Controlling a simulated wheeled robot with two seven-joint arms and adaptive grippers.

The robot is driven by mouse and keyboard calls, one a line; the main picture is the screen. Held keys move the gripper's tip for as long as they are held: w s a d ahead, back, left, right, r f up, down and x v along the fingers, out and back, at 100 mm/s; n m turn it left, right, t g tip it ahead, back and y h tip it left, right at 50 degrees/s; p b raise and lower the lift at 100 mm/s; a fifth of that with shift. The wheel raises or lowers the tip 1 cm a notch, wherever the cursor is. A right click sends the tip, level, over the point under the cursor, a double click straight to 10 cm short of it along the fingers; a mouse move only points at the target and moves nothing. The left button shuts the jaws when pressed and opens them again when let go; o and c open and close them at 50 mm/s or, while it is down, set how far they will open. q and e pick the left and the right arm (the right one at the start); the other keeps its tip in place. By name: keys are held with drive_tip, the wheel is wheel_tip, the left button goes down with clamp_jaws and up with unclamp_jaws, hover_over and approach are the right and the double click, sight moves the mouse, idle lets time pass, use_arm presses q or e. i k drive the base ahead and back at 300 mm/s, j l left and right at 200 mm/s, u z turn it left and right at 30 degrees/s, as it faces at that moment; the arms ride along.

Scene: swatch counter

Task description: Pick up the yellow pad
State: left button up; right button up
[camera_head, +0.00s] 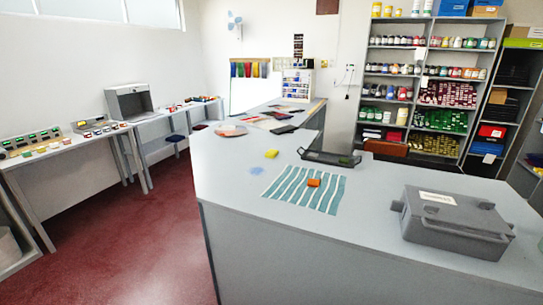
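A small yellow pad (271,154) lies on the grey counter (232,180), behind the left end of a striped cloth. Nothing covers it, and a pale bluish patch (256,170) lies just in front of it. Neither of my grippers shows in the head view.
The teal-and-white striped cloth (331,196) lies flat with an orange block (314,183) on it. A dark tray (329,157) stands behind it. A large grey case (452,222) takes up the right of the counter. The counter's left front is bare.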

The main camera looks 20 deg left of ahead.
sight(270, 154)
drive_tip(key=j+u, duration=0.45)
drive_tip(key=i+j+u, duration=0.2)
drive_tip(key=j+u, duration=0.15)
drive_tip(key=u, duration=0.15)
drive_tip(key=i+j+u, duration=0.2)
drive_tip(key=j+u, duration=0.25)
drive_tip(key=i+j+u, duration=0.15)
drive_tip(key=u, duration=0.35)
drive_tip(key=i+j+u, duration=0.1)
drive_tip(key=i+u, duration=0.5)
drive_tip(key=i+j, duration=0.1)
drive_tip(key=i, duration=0.7)
drive_tip(key=i+j+z, duration=0.1)
drive_tip(key=i, duration=0.7)
drive_tip(key=i+j+z, duration=0.15)
drive_tip(key=i+z, duration=0.25)
drive_tip(key=i, duration=0.35)
